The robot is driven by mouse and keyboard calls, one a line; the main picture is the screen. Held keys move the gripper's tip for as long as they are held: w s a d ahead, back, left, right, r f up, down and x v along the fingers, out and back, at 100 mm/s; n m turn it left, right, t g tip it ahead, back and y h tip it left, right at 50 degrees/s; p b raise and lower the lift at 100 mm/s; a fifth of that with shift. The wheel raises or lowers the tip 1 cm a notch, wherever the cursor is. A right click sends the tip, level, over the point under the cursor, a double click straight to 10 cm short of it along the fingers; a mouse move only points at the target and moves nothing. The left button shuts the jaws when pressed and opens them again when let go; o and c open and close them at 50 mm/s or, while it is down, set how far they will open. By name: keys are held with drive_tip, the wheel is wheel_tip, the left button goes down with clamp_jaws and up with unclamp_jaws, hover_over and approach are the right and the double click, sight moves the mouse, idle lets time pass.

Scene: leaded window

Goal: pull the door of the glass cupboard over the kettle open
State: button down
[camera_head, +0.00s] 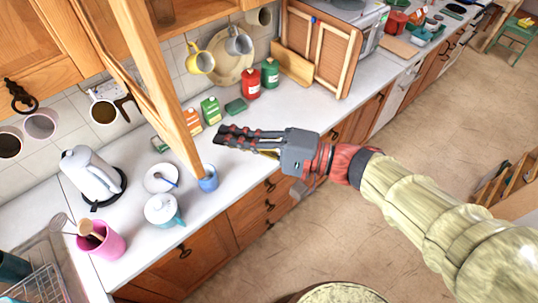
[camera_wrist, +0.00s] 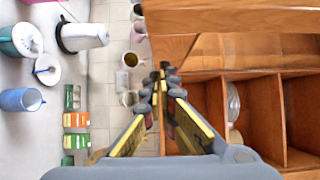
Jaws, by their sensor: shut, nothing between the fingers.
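The glass cupboard's door (camera_head: 168,105) stands swung out over the counter in the head view, its wooden frame running down toward the blue cup. The white kettle (camera_head: 92,174) stands below and left of it. My gripper (camera_head: 220,136) is shut and empty, to the right of the door's lower end; I cannot tell if they touch. In the wrist view my gripper's fingers (camera_wrist: 163,75) come together in front of an open wooden cupboard interior (camera_wrist: 265,110) with compartments and a stack of plates (camera_wrist: 233,103). The kettle also shows there (camera_wrist: 82,37).
A blue cup (camera_head: 208,179), a teapot (camera_head: 162,209) and a pink utensil pot (camera_head: 103,240) stand on the counter below. Cartons (camera_head: 210,110) and red and green canisters (camera_head: 251,84) stand by the wall. Mugs hang above. The floor at right is mostly clear.

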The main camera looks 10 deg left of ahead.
drive_tip(key=s+d, duration=0.3)
drive_tip(key=d, duration=0.7)
drive_tip(key=shift+s+b, duration=0.2)
drive_tip(key=shift+b, duration=0.25)
drive_tip(key=shift+w, duration=0.1)
drive_tip(key=s+d+f+m+h+b, duration=0.1)
drive_tip(key=d+f+h, duration=0.2)
drive_tip(key=f, duration=0.3)
drive_tip(key=s+d+f+g+h, duration=0.1)
drive_tip(key=s+d+f+h, duration=0.15)
drive_tip(key=f, duration=0.35)
drive_tip(key=s+d+f+m+h+b, duration=0.1)
drive_tip(key=d+f+h, duration=0.25)
drive_tip(key=f, duration=0.25)
drive_tip(key=w+d+f+n+t+h+b, duration=0.1)
drive_tip(key=d+t+h+b, duration=0.1)
drive_tip(key=d+h+b, duration=0.2)
drive_tip(key=w+d+f+n+t+h+b, duration=0.1)
drive_tip(key=d+h+b, duration=0.3)
drive_tip(key=d, duration=0.6)
drive_tip(key=shift+w+f+n+t+h+b, duration=0.4)
drive_tip(key=shift+f+n+t+b, duration=0.3)
drive_tip(key=shift+b, duration=0.4)
